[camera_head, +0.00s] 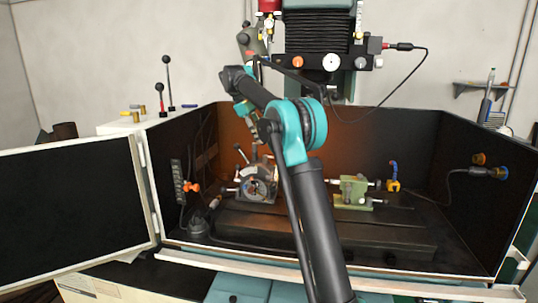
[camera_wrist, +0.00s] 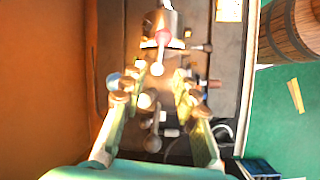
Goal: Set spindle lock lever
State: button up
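The grey indexing chuck (camera_head: 258,187) sits on the dark machine bed inside the enclosure, with ball-ended levers around it. I cannot tell for sure which one is the spindle lock lever. My gripper is above the chuck; in the head view its fingers are hard to make out behind my arm. In the wrist view my gripper (camera_wrist: 157,90) is open, its two green fingers apart. A lever with a pale ball knob (camera_wrist: 157,69) and a reddish part shows between and beyond the fingertips. Another dark lever (camera_wrist: 152,142) shows between the fingers. I see no clear contact.
A green vise (camera_head: 353,190) stands right of the chuck on the bed (camera_head: 320,232). The machine head (camera_head: 320,35) hangs above. Dark enclosure walls (camera_head: 350,135) surround the bed, and an open door panel (camera_head: 75,203) is at left. A wooden barrel (camera_wrist: 290,30) shows in the wrist view.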

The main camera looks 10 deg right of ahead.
jog(key=x, duration=0.8)
jog(key=shift+d+f, duration=0.15)
jog(key=shift+f, duration=0.25)
grip_shut()
